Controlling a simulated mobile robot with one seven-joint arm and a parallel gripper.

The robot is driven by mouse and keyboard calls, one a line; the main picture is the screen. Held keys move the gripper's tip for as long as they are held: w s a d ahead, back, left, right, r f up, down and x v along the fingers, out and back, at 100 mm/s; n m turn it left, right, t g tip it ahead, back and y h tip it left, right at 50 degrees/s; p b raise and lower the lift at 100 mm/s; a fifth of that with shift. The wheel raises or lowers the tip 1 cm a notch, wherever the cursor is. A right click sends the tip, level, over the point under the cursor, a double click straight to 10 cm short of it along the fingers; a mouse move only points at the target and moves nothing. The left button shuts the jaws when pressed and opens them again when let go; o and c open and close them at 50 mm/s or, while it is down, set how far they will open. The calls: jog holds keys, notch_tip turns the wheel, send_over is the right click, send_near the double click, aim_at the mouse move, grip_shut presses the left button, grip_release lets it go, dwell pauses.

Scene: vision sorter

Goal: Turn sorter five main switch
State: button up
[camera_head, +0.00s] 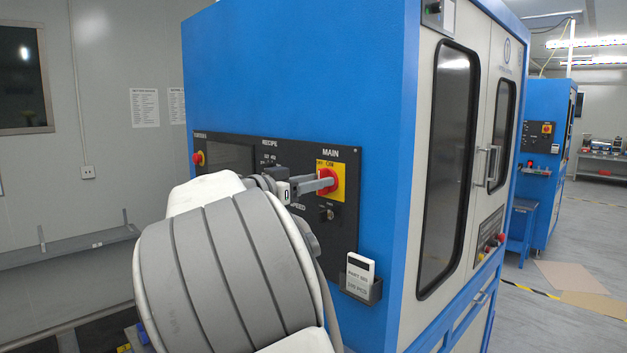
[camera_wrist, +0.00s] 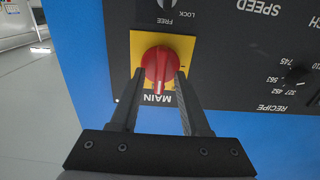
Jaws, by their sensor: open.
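The main switch is a red rotary knob (camera_head: 328,181) on a yellow plate (camera_head: 338,170), under the word MAIN on the black panel of the blue sorter (camera_head: 290,80). In the wrist view the red knob (camera_wrist: 160,65) appears upside down on its yellow plate (camera_wrist: 183,44). My gripper (camera_head: 322,184) is at the knob, its fingers reaching in from the left. In the wrist view my gripper (camera_wrist: 157,78) is open, one finger on each side of the knob's handle. I cannot tell whether either finger touches it.
A card holder (camera_head: 361,279) sticks out low on the sorter's side. A red button (camera_head: 198,158) is at the panel's left end, and a selector knob (camera_head: 328,213) is below the switch. A second blue machine (camera_head: 545,120) stands at the far right. The floor between is mostly clear.

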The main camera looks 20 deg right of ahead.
jog(key=shift+c, duration=0.2)
grip_shut()
dwell(0.3)
jog(key=shift+w+a+f+n+b, duration=0.15)
jog(key=shift+n+b, duration=0.6)
jog(key=shift+n, duration=3.75)
jog(key=shift+w+d+f+n+b, duration=0.15)
jog(key=shift+n+b, duration=0.55)
jog(key=shift+n, duration=3.8)
jog(key=shift+a, duration=0.1)
jog(key=shift+o, duration=0.2)
grip_release()
